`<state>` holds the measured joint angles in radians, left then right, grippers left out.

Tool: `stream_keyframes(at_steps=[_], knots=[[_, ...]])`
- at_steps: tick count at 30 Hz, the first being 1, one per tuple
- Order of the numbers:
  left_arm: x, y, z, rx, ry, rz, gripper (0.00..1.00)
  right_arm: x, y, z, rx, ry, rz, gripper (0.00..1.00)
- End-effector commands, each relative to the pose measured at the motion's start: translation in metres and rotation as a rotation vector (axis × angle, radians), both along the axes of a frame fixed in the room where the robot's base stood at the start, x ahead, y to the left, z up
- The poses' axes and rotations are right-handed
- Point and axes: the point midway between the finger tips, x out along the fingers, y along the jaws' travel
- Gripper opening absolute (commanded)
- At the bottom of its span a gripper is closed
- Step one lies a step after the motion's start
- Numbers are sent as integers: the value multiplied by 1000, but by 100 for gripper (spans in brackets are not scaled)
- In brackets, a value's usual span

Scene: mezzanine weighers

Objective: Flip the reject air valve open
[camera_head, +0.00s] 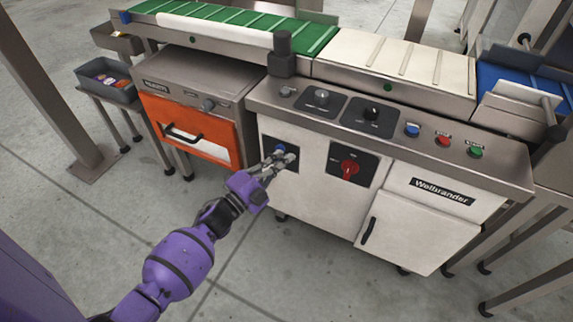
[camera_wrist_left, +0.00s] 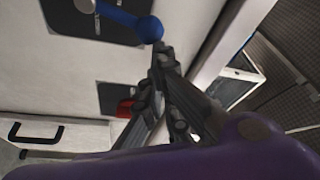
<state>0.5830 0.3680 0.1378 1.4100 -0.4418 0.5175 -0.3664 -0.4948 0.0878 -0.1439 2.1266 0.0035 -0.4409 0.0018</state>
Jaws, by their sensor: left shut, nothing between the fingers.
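The reject air valve appears as a blue lever on a black plate (camera_head: 269,150) on the left part of the white cabinet front. In the left wrist view the blue lever (camera_wrist_left: 122,20) runs from a grey hub to a round ball end. My left gripper (camera_head: 281,161) is in front of the plate and partly covers the lever in the head view. It also shows in the left wrist view (camera_wrist_left: 160,62), fingers shut and empty, tips right beside the ball end. I cannot tell whether they touch it. My right gripper is not in view.
A red rotary switch (camera_head: 349,168) sits right of the valve. An orange-fronted reject box (camera_head: 196,141) with a black handle stands at left. Knobs and push buttons line the console (camera_head: 443,140) above. A cabinet door (camera_head: 405,235) is at lower right. The floor in front is clear.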

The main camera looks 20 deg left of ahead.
Motion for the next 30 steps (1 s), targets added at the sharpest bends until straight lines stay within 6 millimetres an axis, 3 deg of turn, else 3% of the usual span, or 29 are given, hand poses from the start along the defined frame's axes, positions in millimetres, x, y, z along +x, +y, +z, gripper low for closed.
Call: stream_keyframes(at_steps=[12, 30], knots=[[1, 12, 5, -131, 6, 1, 0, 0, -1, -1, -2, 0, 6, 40], [1, 12, 5, -142, 7, 2, 0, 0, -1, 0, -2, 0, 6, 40]])
